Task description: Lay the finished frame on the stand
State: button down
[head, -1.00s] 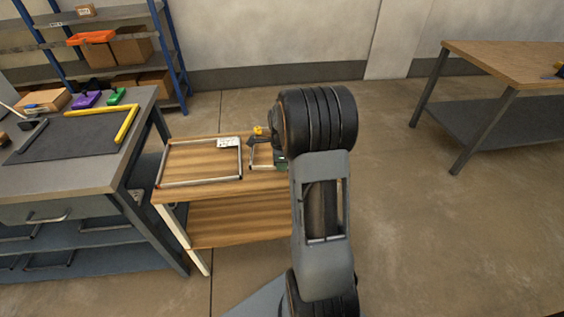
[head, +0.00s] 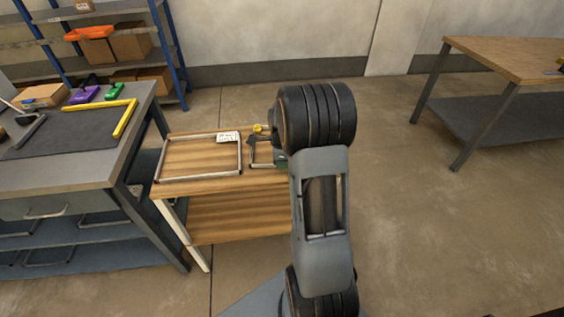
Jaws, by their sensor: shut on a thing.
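A wooden-topped stand (head: 200,158) is in the middle of the head view, left of my arm. A thin silver rectangular frame (head: 196,178) lies flat over its left part. Part of a second silver frame (head: 252,152) shows at the stand's right side, and my arm hides the rest. My gripper (head: 258,142) is small and dark at this second frame, partly behind my arm, and is shut on it. I cannot tell whether the second frame touches the wood.
A white label card (head: 229,137) lies by the left frame's upper right corner. A grey workbench (head: 70,168) with a dark mat stands close at the left. Shelving (head: 100,50) is behind it. Another wooden table (head: 510,62) is at the right. The floor between is clear.

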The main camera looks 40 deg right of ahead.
jog(key=shift+f, duration=0.1)
jog(key=c, duration=1.2)
grip_release()
jog(key=shift+o, duration=0.2)
jog(key=shift+r+p, duration=3.15)
jog(key=shift+r, duration=0.9)
